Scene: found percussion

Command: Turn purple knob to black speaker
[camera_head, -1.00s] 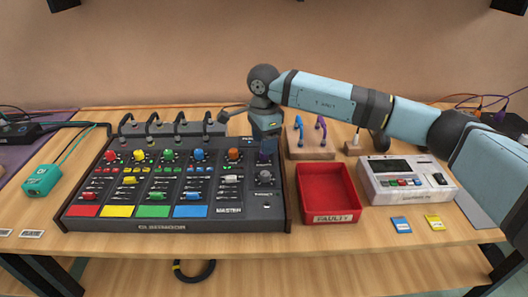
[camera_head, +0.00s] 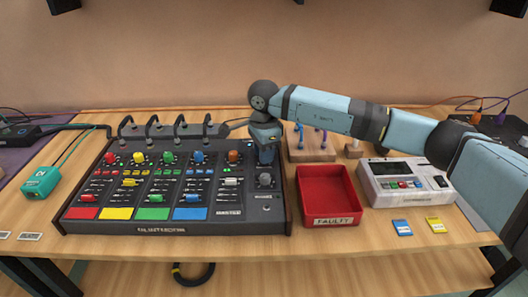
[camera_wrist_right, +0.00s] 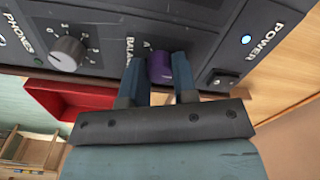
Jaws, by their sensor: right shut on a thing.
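The purple knob (camera_wrist_right: 158,68) shows in the right wrist view, on the dark panel beside the "BALANCE" label. My right gripper (camera_wrist_right: 160,82) is shut on it, with one finger on each side. In the head view my right gripper (camera_head: 266,155) points down at the upper right of the mixer (camera_head: 170,229) and hides the knob. The knob's pointer and the marks around it are mostly covered, so I cannot tell its setting. I cannot make out a black speaker mark. My left gripper is not in view.
A grey phones knob (camera_wrist_right: 66,54) and a lit power light (camera_wrist_right: 246,39) flank the purple knob. A red "FAULTY" bin (camera_head: 332,220) and a white device (camera_head: 405,190) stand to the right. A wooden cable rack (camera_head: 312,154) is behind the bin.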

